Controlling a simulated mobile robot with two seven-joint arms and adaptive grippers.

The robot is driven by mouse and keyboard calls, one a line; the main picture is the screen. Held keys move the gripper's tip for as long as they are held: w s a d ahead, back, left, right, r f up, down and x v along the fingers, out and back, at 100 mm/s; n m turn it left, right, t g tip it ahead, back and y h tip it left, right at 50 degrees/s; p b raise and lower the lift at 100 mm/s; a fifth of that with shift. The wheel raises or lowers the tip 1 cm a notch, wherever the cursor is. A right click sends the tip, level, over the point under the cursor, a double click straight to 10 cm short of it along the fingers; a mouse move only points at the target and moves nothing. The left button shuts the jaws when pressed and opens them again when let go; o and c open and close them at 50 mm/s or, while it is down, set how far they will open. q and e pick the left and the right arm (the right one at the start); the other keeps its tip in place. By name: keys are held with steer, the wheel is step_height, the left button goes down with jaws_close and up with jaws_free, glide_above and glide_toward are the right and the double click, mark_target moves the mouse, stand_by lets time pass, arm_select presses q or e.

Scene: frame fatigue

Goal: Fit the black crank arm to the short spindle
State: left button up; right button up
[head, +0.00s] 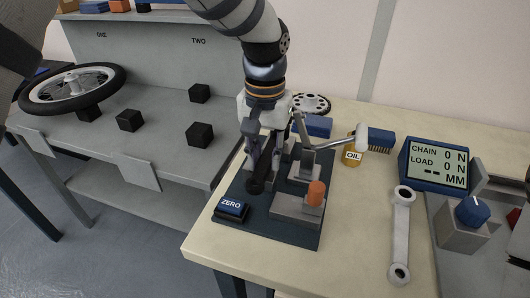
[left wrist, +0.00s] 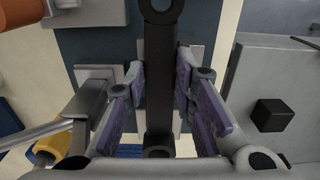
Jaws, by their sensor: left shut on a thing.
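My left gripper (head: 262,172) points down over the dark base plate (head: 293,233) of the fixture at the front left of the table. It is shut on the black crank arm (head: 256,187). In the left wrist view the crank arm (left wrist: 160,100) runs lengthwise between the two purple-padded fingers (left wrist: 160,72), with a round eye at each end. The base plate (left wrist: 95,45) shows below it there, with light grey blocks beside and under the arm. I cannot make out the short spindle; the gripper and crank arm may hide it. My right gripper is not in view.
A lever with a pale knob (head: 362,137) and an orange-topped block (head: 315,194) stand close right of my gripper. A blue ZERO button (head: 232,208) is in front. A grey crank arm (head: 401,235), oil bottle (head: 352,152) and display (head: 437,165) lie farther right.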

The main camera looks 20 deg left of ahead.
arm_select(q)
steer(key=shift+f, duration=0.15)
steer(key=o, duration=1.1)
steer(key=shift+c, duration=0.2)
steer(key=shift+a, duration=0.1)
step_height(320, 180, up, 12)
